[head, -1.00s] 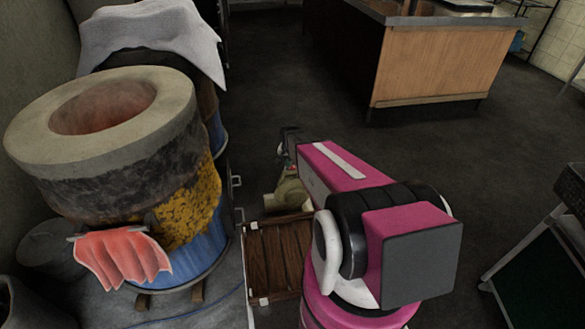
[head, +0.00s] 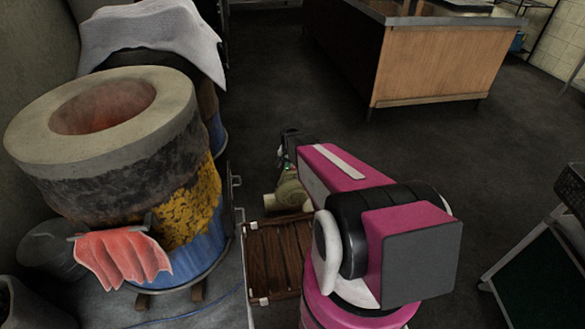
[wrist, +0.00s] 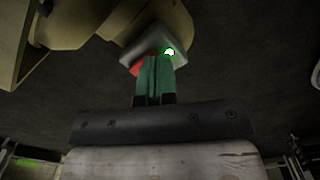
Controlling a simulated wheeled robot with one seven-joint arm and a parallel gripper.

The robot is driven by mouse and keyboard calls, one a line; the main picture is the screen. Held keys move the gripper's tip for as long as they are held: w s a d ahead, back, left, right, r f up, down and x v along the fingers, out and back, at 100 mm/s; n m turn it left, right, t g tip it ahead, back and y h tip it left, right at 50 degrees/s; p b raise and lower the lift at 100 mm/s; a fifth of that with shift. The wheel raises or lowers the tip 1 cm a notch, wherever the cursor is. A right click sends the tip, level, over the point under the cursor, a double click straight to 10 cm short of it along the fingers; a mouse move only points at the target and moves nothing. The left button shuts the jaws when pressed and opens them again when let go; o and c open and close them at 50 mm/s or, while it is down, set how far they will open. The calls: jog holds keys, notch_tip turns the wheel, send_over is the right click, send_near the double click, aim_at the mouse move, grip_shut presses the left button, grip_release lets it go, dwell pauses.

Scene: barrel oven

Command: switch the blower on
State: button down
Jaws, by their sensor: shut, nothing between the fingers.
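The blower (head: 289,192) is a tan-olive rounded body beyond the wooden boards, partly hidden by my arm in the head view. In the wrist view its casing (wrist: 100,20) fills the top left. Its grey switch box (wrist: 132,52) carries a red part (wrist: 142,66) and a bright green light (wrist: 169,51). A small green glow also shows beside my arm in the head view. My gripper (wrist: 156,60) is shut and empty, with its green fingertips right at the box's face, between the red part and the light. I cannot tell whether they touch it.
The barrel oven (head: 105,190) with its concrete rim stands at left, a red cloth (head: 120,258) hanging in front. A wooden crate or pallet (head: 277,255) lies between oven and my arm. A wood-fronted counter (head: 435,65) stands behind; the floor between is clear.

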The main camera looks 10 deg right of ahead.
jog(key=shift+r, duration=3.5)
jog(key=s+r+n, duration=0.3)
jog(key=s+r, duration=0.4)
jog(key=s, duration=0.3)
jog(key=s+r+n, duration=0.3)
jog(key=s+r, duration=0.4)
jog(key=s, duration=0.4)
jog(key=shift+s+r, duration=0.2)
jog(key=shift+r, duration=0.2)
